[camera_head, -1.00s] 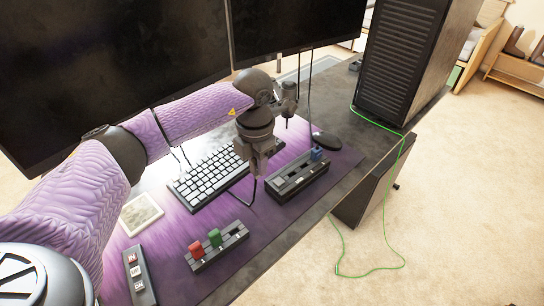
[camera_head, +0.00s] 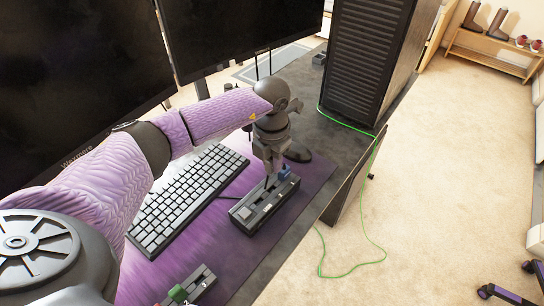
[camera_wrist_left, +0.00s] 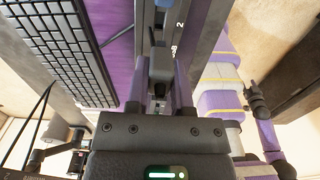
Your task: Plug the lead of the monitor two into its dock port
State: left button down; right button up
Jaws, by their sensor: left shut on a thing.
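My left gripper (camera_head: 268,178) is over the dock (camera_head: 244,216) on the purple mat, pointing down. In the left wrist view its fingers (camera_wrist_left: 160,100) are shut on a dark plug (camera_wrist_left: 159,64), the end of a lead. The plug is just over or at the dock, beside a printed "2" (camera_wrist_left: 180,24); I cannot tell whether it is in a port. A blue plug (camera_head: 285,174) stands in the dock's far end, close to the gripper. The second monitor (camera_head: 235,35) stands behind. My right gripper does not show.
A keyboard (camera_head: 187,198) lies left of the dock. A small holder with a green plug (camera_head: 178,293) is at the front. A mouse (camera_head: 298,153) lies beyond the gripper. A black computer tower (camera_head: 365,65) stands behind, and a green cable (camera_head: 345,125) hangs over the table edge.

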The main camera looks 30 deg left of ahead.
aim_at(272, 174)
pick_arm(q)
notch_tip(272, 174, down, 5)
jog(key=b, duration=0.2)
jog(key=shift+r+b, duration=0.15)
jog(key=shift+b, duration=0.2)
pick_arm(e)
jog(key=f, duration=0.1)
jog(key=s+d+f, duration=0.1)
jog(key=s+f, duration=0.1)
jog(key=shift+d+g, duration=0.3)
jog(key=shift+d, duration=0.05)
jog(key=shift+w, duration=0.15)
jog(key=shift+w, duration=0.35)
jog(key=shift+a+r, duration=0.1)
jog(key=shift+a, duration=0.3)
